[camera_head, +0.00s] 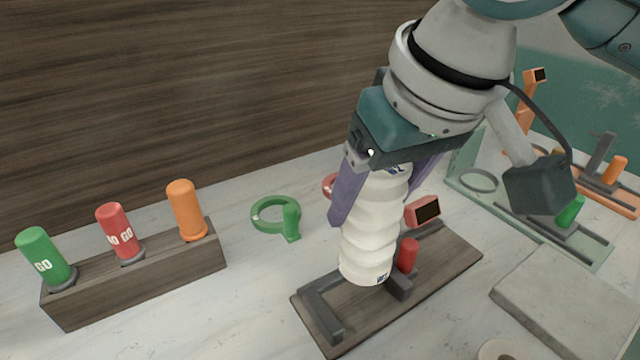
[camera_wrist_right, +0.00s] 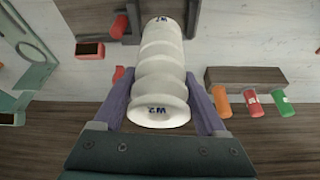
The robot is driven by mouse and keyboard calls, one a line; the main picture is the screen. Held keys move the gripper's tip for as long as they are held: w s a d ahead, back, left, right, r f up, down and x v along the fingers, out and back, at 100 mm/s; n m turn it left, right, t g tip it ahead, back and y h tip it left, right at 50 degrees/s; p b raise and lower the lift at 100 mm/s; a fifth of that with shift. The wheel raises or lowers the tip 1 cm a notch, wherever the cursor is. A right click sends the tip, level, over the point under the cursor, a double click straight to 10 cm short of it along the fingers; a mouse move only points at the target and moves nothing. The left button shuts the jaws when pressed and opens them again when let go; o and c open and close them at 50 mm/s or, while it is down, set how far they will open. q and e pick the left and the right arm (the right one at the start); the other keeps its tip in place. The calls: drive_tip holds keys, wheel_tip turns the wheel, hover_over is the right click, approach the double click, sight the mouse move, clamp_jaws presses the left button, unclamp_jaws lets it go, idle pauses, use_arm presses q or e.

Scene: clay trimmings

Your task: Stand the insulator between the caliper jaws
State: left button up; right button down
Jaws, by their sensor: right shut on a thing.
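The insulator (camera_head: 370,235) is a white ribbed cylinder, held upright, with "W2" marked on its near end in the right wrist view (camera_wrist_right: 160,70). My right gripper (camera_head: 380,200) is shut on it, with purple fingers on either side. The caliper (camera_head: 440,262) has a wooden base, a dark fixed jaw (camera_head: 322,312) at its left end, a dark sliding jaw (camera_head: 400,287), a red knob and a red display. The insulator's lower end is over the base, in the picture between the two jaws. I cannot tell whether it touches the base. My left gripper is not in view.
A wooden block (camera_head: 140,283) with green, red and orange plugs stands at left. A green ring gauge (camera_head: 275,215) lies behind the caliper. A grey slab (camera_head: 570,300) lies at right, a green gauge stand (camera_head: 535,225) behind it. Marble between block and caliper is clear.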

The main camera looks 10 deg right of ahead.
sight(391, 216)
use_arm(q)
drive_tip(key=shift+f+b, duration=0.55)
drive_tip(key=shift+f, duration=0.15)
use_arm(e)
wheel_tip(391, 216, down, 8)
drive_tip(key=shift+r, duration=0.2)
